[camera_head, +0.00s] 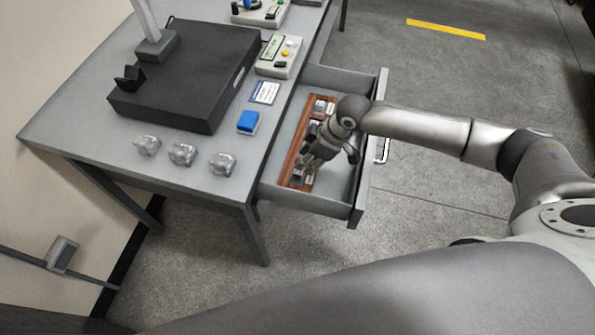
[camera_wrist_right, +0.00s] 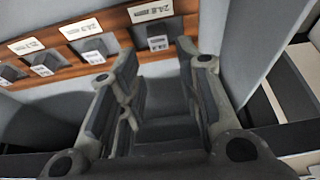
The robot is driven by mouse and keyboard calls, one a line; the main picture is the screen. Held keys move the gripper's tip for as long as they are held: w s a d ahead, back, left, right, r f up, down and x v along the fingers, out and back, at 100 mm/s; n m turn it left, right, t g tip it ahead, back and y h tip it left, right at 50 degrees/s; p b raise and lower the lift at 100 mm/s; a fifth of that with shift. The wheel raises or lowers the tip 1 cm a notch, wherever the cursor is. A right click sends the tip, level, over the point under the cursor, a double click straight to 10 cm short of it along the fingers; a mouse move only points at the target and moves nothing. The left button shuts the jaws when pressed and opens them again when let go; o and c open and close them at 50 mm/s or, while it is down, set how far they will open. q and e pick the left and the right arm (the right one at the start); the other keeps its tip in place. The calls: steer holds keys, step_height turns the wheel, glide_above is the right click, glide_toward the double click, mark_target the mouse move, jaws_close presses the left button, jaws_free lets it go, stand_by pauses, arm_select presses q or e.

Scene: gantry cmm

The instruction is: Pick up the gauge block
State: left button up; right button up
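A long wooden rack (camera_head: 287,167) lies in the open drawer and holds several small gauge blocks. In the right wrist view the rack (camera_wrist_right: 110,52) has white labels above dark blocks with pale faces. One gauge block (camera_wrist_right: 157,30), below a label that seems to read 24.8, lies beyond and between my right fingertips. My right gripper (camera_head: 307,163) reaches down into the drawer over the near end of the rack. In the wrist view its fingers (camera_wrist_right: 160,60) are apart with nothing held between them. My left gripper is not in view.
The drawer (camera_head: 338,207) has raised walls around the gripper. On the table (camera_head: 190,187) are a black slab (camera_head: 185,80), a blue block (camera_head: 248,121), a card (camera_head: 264,92), a control box (camera_head: 279,57) and three clear lumpy pieces (camera_head: 182,154).

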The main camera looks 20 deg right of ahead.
mark_target(295, 170)
steer(key=shift+x, duration=1)
steer(key=shift+w+a+x, duration=0.1)
steer(key=shift+w+x, duration=0.05)
steer(key=shift+x, duration=1.25)
steer(key=shift+w+a+x, duration=0.15)
steer(key=shift+w+x, duration=0.05)
steer(key=shift+x, duration=1.15)
steer(key=shift+r, duration=0.15)
steer(key=shift+c, duration=0.2)
jaws_close()
